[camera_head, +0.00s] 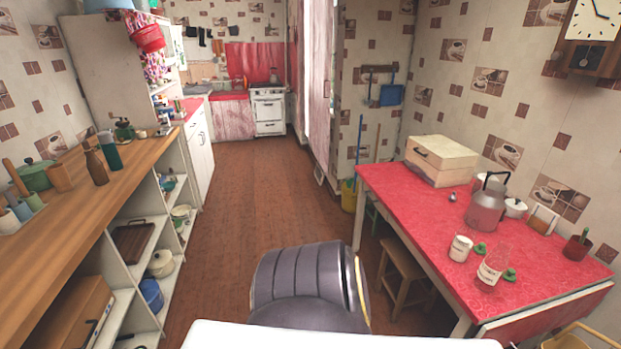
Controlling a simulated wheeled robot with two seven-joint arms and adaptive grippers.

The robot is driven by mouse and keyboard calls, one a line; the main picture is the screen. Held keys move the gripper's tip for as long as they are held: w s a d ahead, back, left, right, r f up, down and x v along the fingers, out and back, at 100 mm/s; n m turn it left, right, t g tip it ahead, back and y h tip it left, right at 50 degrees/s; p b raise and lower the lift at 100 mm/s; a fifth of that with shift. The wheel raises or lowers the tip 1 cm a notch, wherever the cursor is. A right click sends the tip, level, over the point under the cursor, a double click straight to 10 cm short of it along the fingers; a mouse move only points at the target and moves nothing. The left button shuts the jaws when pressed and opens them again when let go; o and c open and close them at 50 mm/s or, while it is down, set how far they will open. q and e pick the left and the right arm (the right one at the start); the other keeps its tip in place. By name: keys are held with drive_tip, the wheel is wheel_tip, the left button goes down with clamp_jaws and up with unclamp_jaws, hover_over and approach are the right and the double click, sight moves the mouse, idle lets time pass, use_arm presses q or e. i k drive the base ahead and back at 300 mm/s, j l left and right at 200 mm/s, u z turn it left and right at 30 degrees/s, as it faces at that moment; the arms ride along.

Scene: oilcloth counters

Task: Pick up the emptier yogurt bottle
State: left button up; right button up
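Two bottle-like containers stand on the red oilcloth table (415,207) at the right. One is a clear bottle (492,268) with a white label near its base; red shows through its upper part. To its left is a shorter, whitish container (460,248). A green cap-like piece (480,248) lies between them, and another green piece (509,274) lies just right of the clear bottle. The exact fill levels are too small to tell, but the clear bottle's upper part looks empty. Neither of my grippers shows in the head view.
A metal can (486,207), a white pot (515,207), a cream box (440,160) and a potted plant (577,244) share the table. A wooden stool (402,270) stands under its edge. A wooden counter (75,215) runs along the left. The brown floor (240,190) between is open.

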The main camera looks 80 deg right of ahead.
sight(495, 265)
drive_tip(key=z, duration=4.3)
